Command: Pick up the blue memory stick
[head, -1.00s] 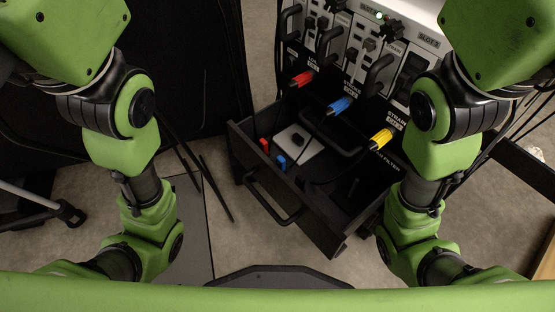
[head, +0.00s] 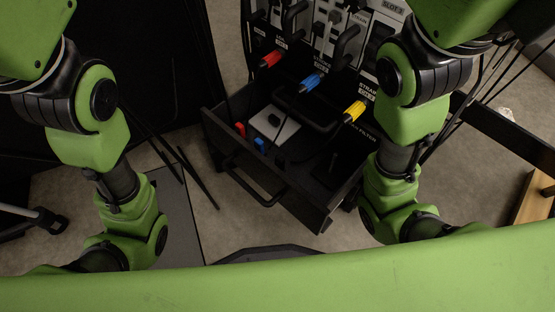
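A small blue block, which looks like the blue memory stick (head: 259,144), lies in the open black drawer (head: 229,150) near its front left side. A small red block (head: 240,129) lies just left of it. A light grey box (head: 285,131) with a dark part on top is right beside the blue block. Both my arms reach down at the left and right of the picture. Neither gripper is in view, and no gripper shows at the drawer.
The drawer has a black front handle (head: 258,193). Above it is a rack with handles and red (head: 271,58), blue (head: 311,82) and yellow (head: 354,111) cable plugs. Thin black rods (head: 197,176) lie left of the drawer. Floor (head: 235,225) is clear in front of it.

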